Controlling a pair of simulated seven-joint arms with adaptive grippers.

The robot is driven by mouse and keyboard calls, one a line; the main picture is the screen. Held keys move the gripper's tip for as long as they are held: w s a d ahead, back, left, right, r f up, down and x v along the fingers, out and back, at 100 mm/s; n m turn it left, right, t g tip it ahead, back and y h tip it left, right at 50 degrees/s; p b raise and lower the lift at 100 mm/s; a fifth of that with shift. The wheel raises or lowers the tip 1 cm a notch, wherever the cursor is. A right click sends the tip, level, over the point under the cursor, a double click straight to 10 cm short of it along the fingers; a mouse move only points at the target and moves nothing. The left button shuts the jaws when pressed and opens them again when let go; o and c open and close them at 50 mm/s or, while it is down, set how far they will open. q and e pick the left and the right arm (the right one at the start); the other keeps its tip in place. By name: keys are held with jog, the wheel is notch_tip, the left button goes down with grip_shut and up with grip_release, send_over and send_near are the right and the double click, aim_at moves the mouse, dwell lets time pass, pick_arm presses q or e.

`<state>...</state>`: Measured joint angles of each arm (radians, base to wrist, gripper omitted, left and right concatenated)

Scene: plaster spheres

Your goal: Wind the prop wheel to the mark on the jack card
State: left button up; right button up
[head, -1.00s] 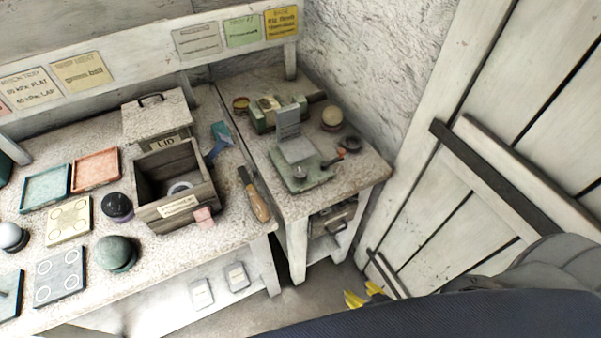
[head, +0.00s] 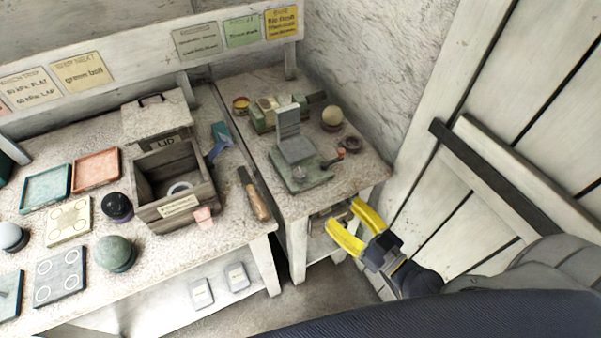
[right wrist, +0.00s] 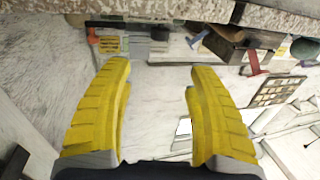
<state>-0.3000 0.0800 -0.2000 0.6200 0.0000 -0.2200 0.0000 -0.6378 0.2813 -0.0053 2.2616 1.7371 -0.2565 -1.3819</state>
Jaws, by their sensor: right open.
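My right gripper (head: 344,214) has yellow fingers, spread apart and empty, at the front of the small side table, by the space under its top. In the right wrist view, the open fingers (right wrist: 160,68) frame a pale surface. A metal mechanism (head: 317,222) under the side table is partly hidden by the fingers; I cannot tell whether it holds the prop wheel. A small yellow panel with dark lines (right wrist: 108,44) and an orange-handled part (right wrist: 92,38) show in the right wrist view; I cannot tell whether the panel is the jack card. My left gripper is not in view.
A green device with an upright grey plate (head: 289,122) stands on the side table (head: 262,84). A wooden box (head: 205,197) and a wood-handled tool (head: 256,203) are on the main bench. A pale plank door (head: 470,205) stands at the right.

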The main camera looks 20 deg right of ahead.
aim_at(305, 177)
jog(key=x, duration=1.7)
jog(key=shift+w+f, duration=0.1)
jog(key=shift+o, duration=0.2)
dwell(0.3)
jog(key=c, duration=1.1)
jog(key=shift+a, duration=0.1)
grip_shut()
